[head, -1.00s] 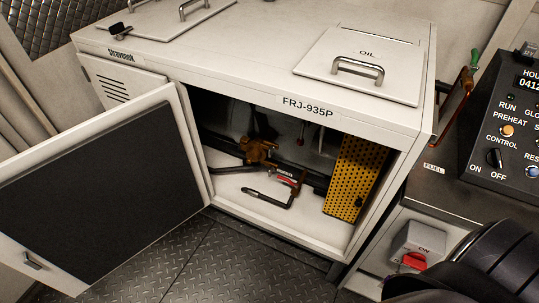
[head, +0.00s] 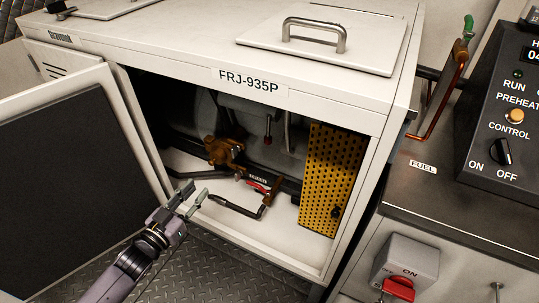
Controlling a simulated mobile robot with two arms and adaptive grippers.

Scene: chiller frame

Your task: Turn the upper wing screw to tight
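A yellow perforated panel (head: 333,165) stands inside the open cabinet at its right side. A small dark knob (head: 335,212) sits low on this panel; I cannot tell whether it is a wing screw. I cannot make out an upper wing screw in this view. My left gripper (head: 199,189) is open and empty, in front of the cabinet opening near its lower left, beside the open door. Its two fingers are apart and point up toward the opening. My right gripper is not in view.
The open door (head: 70,180) fills the left. Inside the white cabinet (head: 225,88) are a brownish metal fitting (head: 224,150) and a bent crank handle (head: 240,209) on its floor. A control panel (head: 500,130) and a red switch (head: 399,288) stand at the right.

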